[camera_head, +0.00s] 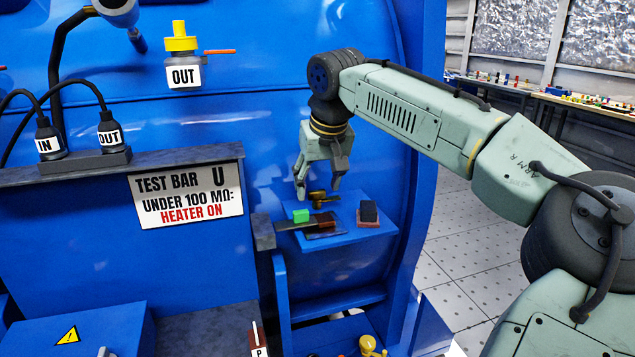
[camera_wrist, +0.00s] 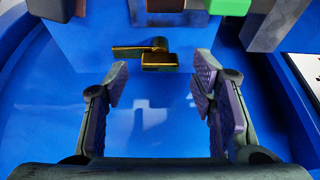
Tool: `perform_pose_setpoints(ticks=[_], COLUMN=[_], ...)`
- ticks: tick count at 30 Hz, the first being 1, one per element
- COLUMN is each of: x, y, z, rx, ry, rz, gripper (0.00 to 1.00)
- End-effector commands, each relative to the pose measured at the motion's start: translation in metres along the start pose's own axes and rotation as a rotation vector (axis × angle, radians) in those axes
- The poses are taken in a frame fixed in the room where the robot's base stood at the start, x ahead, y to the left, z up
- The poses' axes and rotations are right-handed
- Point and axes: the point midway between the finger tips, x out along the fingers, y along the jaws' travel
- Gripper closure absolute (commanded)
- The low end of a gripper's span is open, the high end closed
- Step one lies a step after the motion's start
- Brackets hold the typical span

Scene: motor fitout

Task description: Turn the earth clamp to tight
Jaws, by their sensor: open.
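What looks like the earth clamp is a small brass piece (camera_head: 319,202) with a short bar on top, on a blue shelf on the machine's front. In the wrist view the brass clamp (camera_wrist: 158,60) lies ahead of the fingertips, its bar pointing left. My gripper (camera_head: 318,188) points down just above the clamp. In the wrist view my gripper (camera_wrist: 160,85) has its two fingers wide apart with nothing between them. The fingers do not appear to touch the clamp. I see no tight marking.
A green block (camera_head: 301,216), a brown block (camera_head: 326,219) and a dark block on a red base (camera_head: 369,212) sit close by on the shelf (camera_head: 352,234). A grey ledge with a test bar sign (camera_head: 187,195) stands to the left.

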Motion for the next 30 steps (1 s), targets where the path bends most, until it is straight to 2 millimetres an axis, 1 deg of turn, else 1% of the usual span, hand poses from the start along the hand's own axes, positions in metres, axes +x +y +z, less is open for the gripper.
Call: perform_pose_setpoints(ticks=[3,6,13,30], x=[0.0093,0.013,0.0138,0.0137], y=[-0.0003,-0.0004,-0.0004,-0.0003], z=[0.0001,-0.0001,0.0,0.0001], rx=[-0.001,0.0,0.0,0.0], ry=[-0.001,0.001,0.001,0.001], rz=[0.0,-0.001,-0.001,-0.001], gripper=[0.48,0.48,0.48,0.86])
